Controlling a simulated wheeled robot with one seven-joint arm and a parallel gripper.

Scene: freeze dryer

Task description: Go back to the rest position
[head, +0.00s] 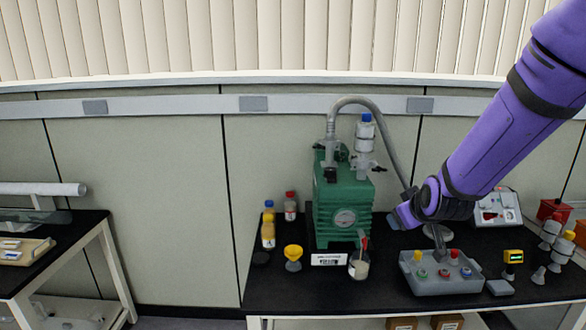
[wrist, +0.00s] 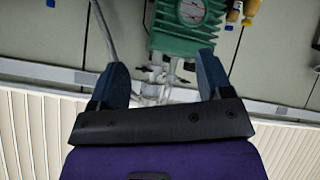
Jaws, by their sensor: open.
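My gripper (wrist: 165,82) shows in the wrist view with its two dark blue fingers spread wide and nothing between them. In the head view my purple arm reaches in from the upper right, and my gripper (head: 398,217) is near the right side of the green vacuum pump (head: 343,205), above the black bench. The fingers are small there and partly hidden by the wrist. The wrist view appears upside down, with the green pump (wrist: 185,25) beyond the fingers at the top. I cannot tell from these views whether the gripper touches the grey hose.
Below my gripper, a grey tray (head: 440,283) with coloured knobs sits on the black bench (head: 300,296). A grey hose (head: 385,130) arches from the pump toward my wrist. Another table (head: 75,232) is at far left.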

